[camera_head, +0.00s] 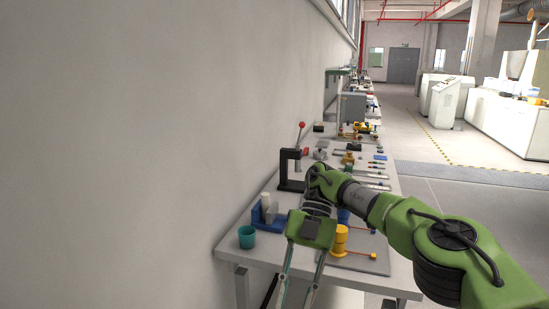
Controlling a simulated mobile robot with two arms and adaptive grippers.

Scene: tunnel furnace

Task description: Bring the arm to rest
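My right arm comes in from the right edge, green with dark joints, and bends down over the near end of the workbench. My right gripper (300,285) points down in front of the bench's near edge. Its two thin finger links are apart with nothing visible between them. The fingertips are cut off by the bottom edge, so their spacing is hidden. My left arm and gripper are not in view.
A long grey workbench (232,251) runs along the left wall. A teal cup (247,237), a blue block holder (268,218), a black press with a red knob (302,126) and a yellow cylinder (340,240) stand near the arm. Open floor (480,212) lies to the right.

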